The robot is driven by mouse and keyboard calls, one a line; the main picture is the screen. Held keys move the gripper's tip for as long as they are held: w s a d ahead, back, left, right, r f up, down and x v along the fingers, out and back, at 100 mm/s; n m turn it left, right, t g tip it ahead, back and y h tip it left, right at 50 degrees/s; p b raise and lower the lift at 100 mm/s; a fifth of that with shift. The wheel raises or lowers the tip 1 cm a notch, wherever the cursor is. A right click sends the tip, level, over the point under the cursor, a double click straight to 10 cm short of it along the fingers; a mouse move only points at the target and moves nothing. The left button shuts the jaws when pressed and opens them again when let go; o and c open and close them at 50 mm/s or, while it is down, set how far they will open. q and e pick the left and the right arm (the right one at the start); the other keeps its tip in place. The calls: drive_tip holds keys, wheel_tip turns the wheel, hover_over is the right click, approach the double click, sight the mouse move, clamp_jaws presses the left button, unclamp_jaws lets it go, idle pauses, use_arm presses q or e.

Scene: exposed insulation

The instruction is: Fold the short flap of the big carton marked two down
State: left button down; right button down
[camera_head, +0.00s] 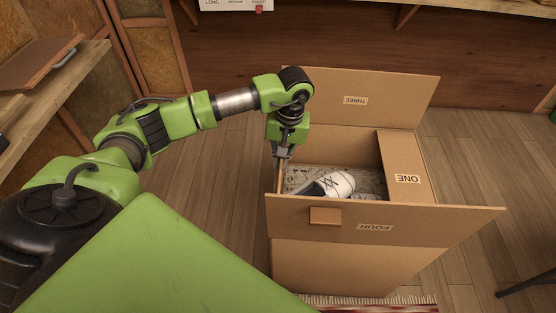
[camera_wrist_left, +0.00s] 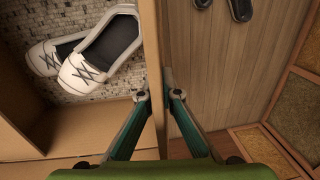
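The big carton (camera_head: 320,265) stands open on the floor. Its far flap marked three (camera_head: 390,95) stands up, its near flap marked four (camera_head: 430,225) spreads outward, and the flap marked one (camera_head: 402,160) lies inward over the right side. The left short flap (camera_head: 281,176) is upright, seen nearly edge-on; its marking is hidden. My left gripper (camera_head: 283,151) is at its top edge. In the left wrist view, the fingers (camera_wrist_left: 158,94) sit close against both faces of this flap (camera_wrist_left: 152,50). My right gripper is out of view.
White shoes (camera_head: 335,184) lie inside the carton on speckled grey packing; they also show in the left wrist view (camera_wrist_left: 95,50). A wooden bench (camera_head: 60,95) stands at the left.

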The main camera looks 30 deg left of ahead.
use_arm(q)
drive_tip(key=shift+w+d+f+g+y+b, duration=0.2)
drive_tip(key=shift+d+g+y+b, duration=0.2)
drive_tip(key=shift+y, duration=0.4)
drive_tip(key=shift+w+d+f+g+y+b, duration=0.1)
drive_tip(key=shift+w+d+g+y+b, duration=0.25)
drive_tip(key=shift+y, duration=0.45)
drive_tip(key=shift+w+d+f+g+y+b, duration=0.1)
drive_tip(key=shift+d+g+y+b, duration=0.4)
drive_tip(key=shift+y, duration=0.3)
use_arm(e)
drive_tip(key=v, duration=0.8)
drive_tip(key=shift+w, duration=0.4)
use_arm(q)
drive_tip(key=shift+a, duration=0.15)
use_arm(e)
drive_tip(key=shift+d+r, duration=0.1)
use_arm(q)
drive_tip(key=c, duration=2.2)
unclamp_jaws()
drive_tip(key=shift+c, duration=0.2)
drive_tip(key=v, duration=1.2)
